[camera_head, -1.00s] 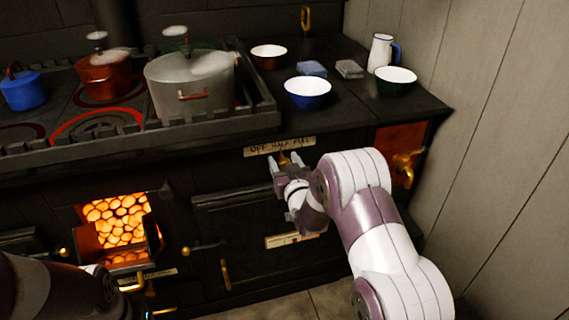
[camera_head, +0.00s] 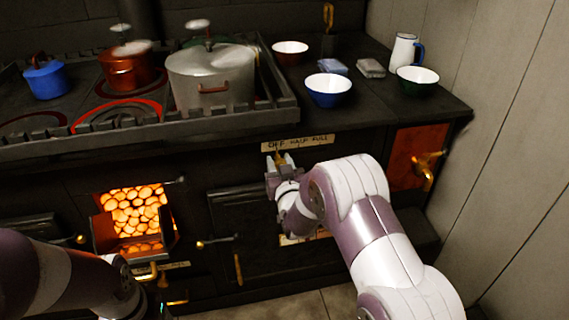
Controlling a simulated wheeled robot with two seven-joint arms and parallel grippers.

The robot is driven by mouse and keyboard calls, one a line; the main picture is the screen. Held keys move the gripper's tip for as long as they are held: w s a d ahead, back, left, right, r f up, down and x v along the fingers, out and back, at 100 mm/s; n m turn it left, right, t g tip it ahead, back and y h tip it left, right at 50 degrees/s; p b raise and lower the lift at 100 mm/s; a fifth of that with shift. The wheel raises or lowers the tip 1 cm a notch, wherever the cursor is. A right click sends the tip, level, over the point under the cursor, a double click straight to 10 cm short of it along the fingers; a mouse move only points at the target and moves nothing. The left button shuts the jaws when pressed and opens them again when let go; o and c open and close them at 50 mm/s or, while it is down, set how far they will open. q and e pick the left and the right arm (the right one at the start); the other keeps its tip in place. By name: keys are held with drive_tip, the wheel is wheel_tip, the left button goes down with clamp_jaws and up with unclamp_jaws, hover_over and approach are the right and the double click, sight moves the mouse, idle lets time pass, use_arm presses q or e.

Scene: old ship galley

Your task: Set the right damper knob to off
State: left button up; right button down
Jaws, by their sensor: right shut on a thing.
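The right damper knob (camera_head: 281,157) is a small brass piece on the dark stove front, mostly hidden by my right gripper. Above it is a pale label plate (camera_head: 297,143) reading OFF, HALF, FULL from left to right. My right gripper (camera_head: 281,162) is shut on the knob, just below the OFF end of the plate. The knob's exact pointing is hard to make out. My left arm (camera_head: 70,280) shows at the lower left; its gripper is not clearly seen.
An open firebox (camera_head: 135,215) glows at the left. Pots, including a large grey one (camera_head: 212,80), stand on the railed stovetop. Bowls and a white jug (camera_head: 404,52) stand at the right. A brass tap (camera_head: 428,165) juts out near the right wall.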

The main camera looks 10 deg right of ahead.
drive_tip(key=c, duration=0.9)
unclamp_jaws()
drive_tip(key=shift+a+r, duration=0.15)
drive_tip(key=shift+a, duration=0.05)
drive_tip(key=shift+o, duration=0.8)
drive_tip(key=shift+a, duration=0.15)
drive_tip(key=s+p, duration=0.2)
drive_tip(key=s, duration=1)
drive_tip(key=shift+s+d, duration=0.25)
drive_tip(key=shift+s, duration=0.1)
